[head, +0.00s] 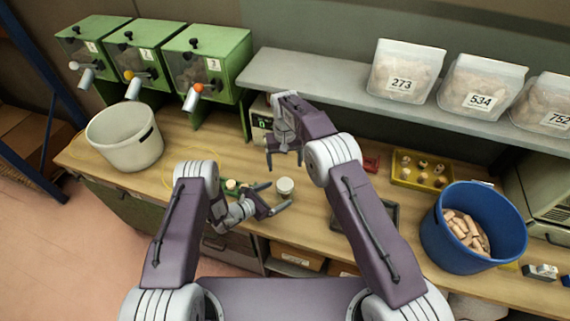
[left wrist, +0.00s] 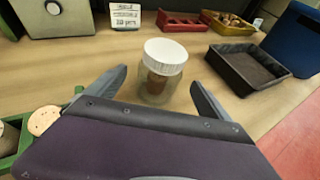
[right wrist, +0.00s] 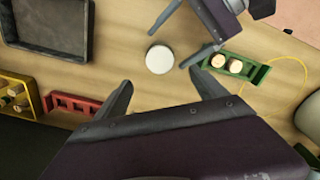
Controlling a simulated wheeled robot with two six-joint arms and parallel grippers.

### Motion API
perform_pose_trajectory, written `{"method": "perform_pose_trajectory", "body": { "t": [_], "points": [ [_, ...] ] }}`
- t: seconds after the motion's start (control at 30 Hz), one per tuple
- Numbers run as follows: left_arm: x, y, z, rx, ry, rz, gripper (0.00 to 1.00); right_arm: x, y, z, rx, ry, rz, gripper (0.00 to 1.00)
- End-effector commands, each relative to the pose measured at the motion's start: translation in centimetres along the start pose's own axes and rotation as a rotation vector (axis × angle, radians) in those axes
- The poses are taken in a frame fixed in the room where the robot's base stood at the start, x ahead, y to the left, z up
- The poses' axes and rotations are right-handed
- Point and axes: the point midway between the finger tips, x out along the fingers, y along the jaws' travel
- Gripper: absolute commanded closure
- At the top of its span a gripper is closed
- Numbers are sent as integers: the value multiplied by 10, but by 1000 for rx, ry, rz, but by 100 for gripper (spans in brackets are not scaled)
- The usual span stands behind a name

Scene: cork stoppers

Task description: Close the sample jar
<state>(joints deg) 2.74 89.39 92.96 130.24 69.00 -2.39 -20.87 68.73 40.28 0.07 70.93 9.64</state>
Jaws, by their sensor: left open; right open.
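The sample jar (head: 285,188) is a small clear jar with a white lid, standing upright on the wooden bench. In the left wrist view, the jar's glass body (left wrist: 152,88) shows something brown inside, and its white lid (left wrist: 166,55) sits on top; whether the lid is tight I cannot tell. My left gripper (head: 279,198) is open, low at the bench, with its fingers reaching to either side of the jar. My right gripper (head: 284,164) is open and empty, pointing down above the bench behind the jar. The lid also shows ahead of its fingers in the right wrist view (right wrist: 159,59).
A green rack (right wrist: 237,68) with cork stoppers lies left of the jar. A dark tray (left wrist: 250,70), a red rack (right wrist: 73,105), a yellow tray (head: 421,173) and a blue bucket of corks (head: 440,228) stand to the right. A white bucket (head: 125,140) is at far left.

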Motion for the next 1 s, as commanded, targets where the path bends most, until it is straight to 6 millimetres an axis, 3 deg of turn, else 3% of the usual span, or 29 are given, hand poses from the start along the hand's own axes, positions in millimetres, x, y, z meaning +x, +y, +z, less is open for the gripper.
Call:
{"method": "perform_pose_trajectory", "body": {
  "t": [0.1, 0.3, 0.87, 0.97, 1.0],
  "points": [
    [-21, 1, -2, -2, 0, 3, 8, 7, 0, 0, 0, 0, 0, 18],
    [-38, 0, -1, 0, 0, 0, 8, 9, 0, 0, 0, 0, 0, 18],
    [-36, -1, -4, 4, -2, -4, 8, 14, 5, -1, 10, 2, 0, 18],
    [-26, 18, 31, 84, -57, 11, 8, -16, 21, -19, 44, 79, -11, 18],
    [-23, 28, 55, 131, -90, 19, 8, -31, 32, -24, 64, 110, -15, 18]
  ]
}}
